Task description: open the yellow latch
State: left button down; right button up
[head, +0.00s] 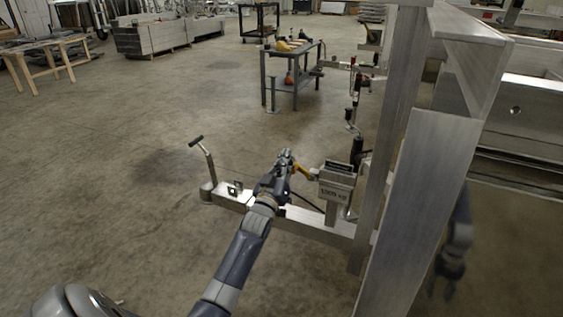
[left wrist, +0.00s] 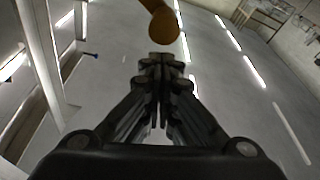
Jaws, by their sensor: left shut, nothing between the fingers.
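The yellow latch (head: 301,169) sticks out on the left side of the grey winch box (head: 337,180) on the trailer drawbar. My left gripper (head: 285,155) is shut and empty, just left of the latch and above the drawbar. In the left wrist view the rounded end of the yellow latch (left wrist: 161,28) shows just beyond the closed fingertips (left wrist: 160,62). I cannot tell whether they touch. My right gripper (head: 444,284) hangs low at the right, beyond the upright trailer panel, with its fingers apart and nothing seen in them.
The drawbar (head: 315,228) runs left to a jockey handle (head: 203,152). Tall aluminium panels (head: 425,200) stand close on the right. A grey workbench (head: 290,72) stands behind.

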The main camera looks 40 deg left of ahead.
pick_arm(q)
jog(key=shift+d+f, duration=0.15)
jog(key=shift+f, duration=0.45)
pick_arm(e)
jog(key=shift+w+r, duration=0.15)
jog(key=shift+r, duration=0.45)
pick_arm(q)
jog(key=n, duration=0.1)
jog(key=a+f+n+y, duration=0.1)
jog(key=n, duration=0.1)
jog(key=shift+s+a+f+g+p, duration=0.15)
jog(key=shift+f+g+p, duration=0.15)
jog(key=shift+p, duration=0.05)
pick_arm(e)
jog(key=f, duration=0.2)
jog(key=shift+s+f, duration=0.35)
jog(key=shift+s, duration=0.05)
pick_arm(q)
jog(key=shift+r, duration=0.1)
